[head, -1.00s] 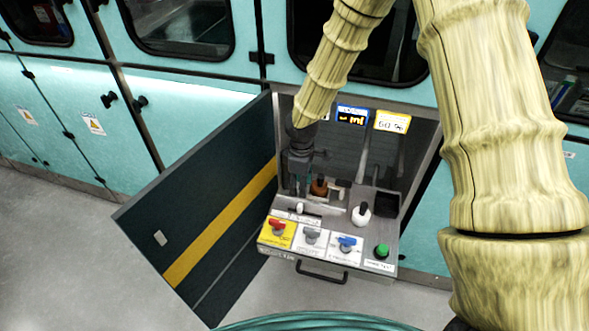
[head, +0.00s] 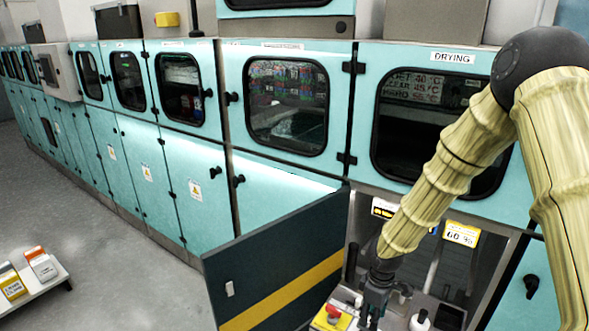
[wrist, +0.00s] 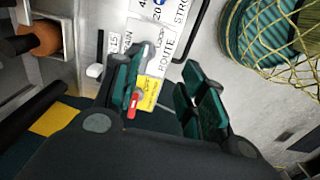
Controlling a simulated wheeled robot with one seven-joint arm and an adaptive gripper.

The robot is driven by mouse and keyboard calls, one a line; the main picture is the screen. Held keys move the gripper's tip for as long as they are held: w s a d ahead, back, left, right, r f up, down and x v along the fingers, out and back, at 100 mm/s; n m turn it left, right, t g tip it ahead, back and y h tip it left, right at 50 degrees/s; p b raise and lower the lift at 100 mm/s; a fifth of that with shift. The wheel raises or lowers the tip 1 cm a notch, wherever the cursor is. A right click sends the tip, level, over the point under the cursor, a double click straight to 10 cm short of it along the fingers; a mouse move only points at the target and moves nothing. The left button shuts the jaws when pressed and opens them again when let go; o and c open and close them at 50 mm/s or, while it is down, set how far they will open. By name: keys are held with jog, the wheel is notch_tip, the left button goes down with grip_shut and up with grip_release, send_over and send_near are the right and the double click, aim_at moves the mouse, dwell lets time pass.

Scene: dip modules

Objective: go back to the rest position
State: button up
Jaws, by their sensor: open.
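My gripper (head: 373,305) hangs over the left part of the control panel, beside the red knob (head: 333,311) on its yellow plate. The lower part of the panel is cut off by the frame's bottom edge. In the wrist view, my gripper (wrist: 168,82) has its two dark green fingers apart, with nothing held between them. A red handle (wrist: 132,108) shows close to the left finger, with a yellow label (wrist: 150,92) beside it. My arm comes down from the right in the head view and hides part of the cabinet.
An open dark door (head: 285,270) with a yellow stripe stands left of the panel. A white-topped knob (head: 419,320) is to the right of my gripper. Teal cabinets line the wall. A low white stand (head: 40,290) is at the far left; grey floor between is clear.

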jog(key=s+a+f+m+y, duration=0.1)
jog(key=s+a+f+m, duration=0.15)
jog(key=s+f, duration=0.55)
jog(key=s+a+f+m+y, duration=0.1)
jog(key=s+f+m, duration=0.2)
jog(key=s+f, duration=0.55)
jog(key=s+d+m+h, duration=0.1)
jog(key=s+d+m, duration=0.1)
jog(key=s, duration=0.7)
jog(key=s+d+f+m+h, duration=0.1)
jog(key=s+m, duration=0.3)
jog(key=s, duration=0.6)
jog(key=shift+s+d+f, duration=0.15)
jog(key=shift+d+f, duration=0.15)
jog(key=shift+d, duration=0.45)
